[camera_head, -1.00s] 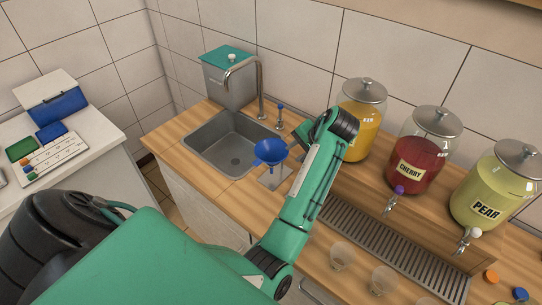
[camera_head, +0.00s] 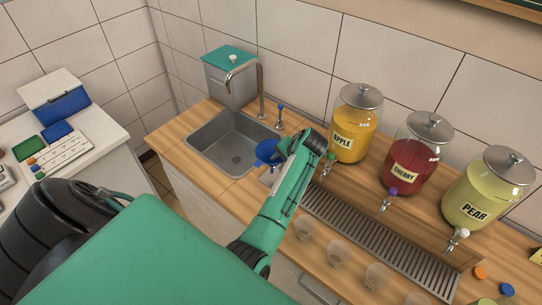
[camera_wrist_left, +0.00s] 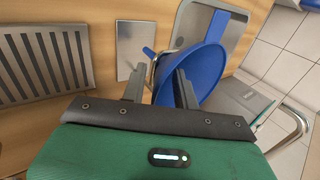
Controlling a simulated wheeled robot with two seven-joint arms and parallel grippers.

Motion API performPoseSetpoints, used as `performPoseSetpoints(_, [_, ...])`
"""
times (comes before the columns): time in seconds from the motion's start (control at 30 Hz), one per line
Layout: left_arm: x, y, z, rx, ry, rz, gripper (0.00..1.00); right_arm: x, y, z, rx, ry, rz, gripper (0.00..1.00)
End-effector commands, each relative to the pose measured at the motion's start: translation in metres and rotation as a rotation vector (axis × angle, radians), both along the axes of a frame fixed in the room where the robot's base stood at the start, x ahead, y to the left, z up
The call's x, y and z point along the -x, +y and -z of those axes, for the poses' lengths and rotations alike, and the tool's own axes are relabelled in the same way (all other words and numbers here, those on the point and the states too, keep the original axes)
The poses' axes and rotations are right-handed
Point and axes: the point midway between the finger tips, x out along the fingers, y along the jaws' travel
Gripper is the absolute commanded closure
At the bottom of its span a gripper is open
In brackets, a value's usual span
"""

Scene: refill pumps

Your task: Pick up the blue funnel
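The blue funnel (camera_head: 266,152) is near the sink's right corner in the head view, partly hidden behind my left gripper (camera_head: 288,147). In the left wrist view the funnel (camera_wrist_left: 207,72) is large and close, its bowl tilted in the picture. My left gripper (camera_wrist_left: 160,78) has its two fingers apart. One finger overlaps the funnel's bowl in the picture; the other is to the left of it, by a metal plate (camera_wrist_left: 130,50). I cannot tell whether either finger touches the funnel. My right gripper is not in view.
The sink (camera_head: 232,143) with its tap (camera_head: 261,95) is beyond the funnel. Apple (camera_head: 352,125), cherry (camera_head: 415,155) and pear (camera_head: 487,190) dispensers stand on the right behind a drip grate (camera_head: 385,240). Clear cups (camera_head: 338,252) stand in front.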

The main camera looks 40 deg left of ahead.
Motion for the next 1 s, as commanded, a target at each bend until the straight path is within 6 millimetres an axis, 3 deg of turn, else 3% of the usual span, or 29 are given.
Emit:
performPoseSetpoints(0.13, [0.000, 0.000, 0.001, 0.000, 0.000, 0.000, 0.70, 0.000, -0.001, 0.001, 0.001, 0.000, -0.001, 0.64])
performPoseSetpoints(0.3, [0.000, 0.000, 0.000, 0.000, 0.000, 0.000, 1.00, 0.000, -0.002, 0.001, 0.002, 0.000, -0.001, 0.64])
performPoseSetpoints(0.77, [0.001, -0.001, 0.001, 0.002, 0.003, -0.001, 1.00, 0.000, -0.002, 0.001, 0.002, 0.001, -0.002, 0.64])
performPoseSetpoints(1.0, [0.000, -0.001, -0.013, 0.001, -0.001, -0.002, 1.00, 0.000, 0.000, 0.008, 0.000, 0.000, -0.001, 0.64])
